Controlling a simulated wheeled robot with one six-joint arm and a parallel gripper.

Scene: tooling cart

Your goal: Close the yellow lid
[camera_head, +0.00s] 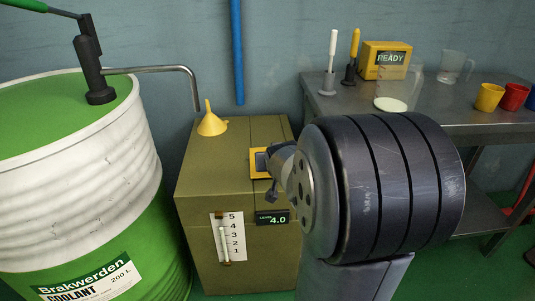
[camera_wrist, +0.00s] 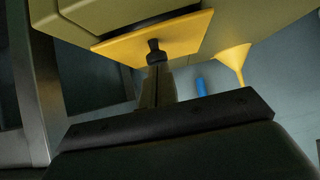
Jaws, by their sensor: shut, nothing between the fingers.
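The yellow lid area (camera_head: 252,174) shows in the head view as a yellow square edge around a dark centre, on top of the olive box (camera_head: 200,180). My arm covers its right side, so the lid's exact angle cannot be told. In the wrist view a flat yellow plate (camera_wrist: 190,36) lies against the olive box at the top of the picture. My gripper (camera_wrist: 155,50) is shut and empty, its dark tip overlapping the plate's edge; whether it touches cannot be told. In the head view my gripper (camera_head: 271,180) is partly hidden beside the yellow edge.
A yellow funnel (camera_head: 211,124) stands on the box's back left, also seen in the wrist view (camera_wrist: 236,60). A coolant drum (camera_head: 90,150) with a pump spout stands left. A metal table (camera_head: 440,121) with cups, jugs and a READY box (camera_head: 384,61) stands right, behind my arm.

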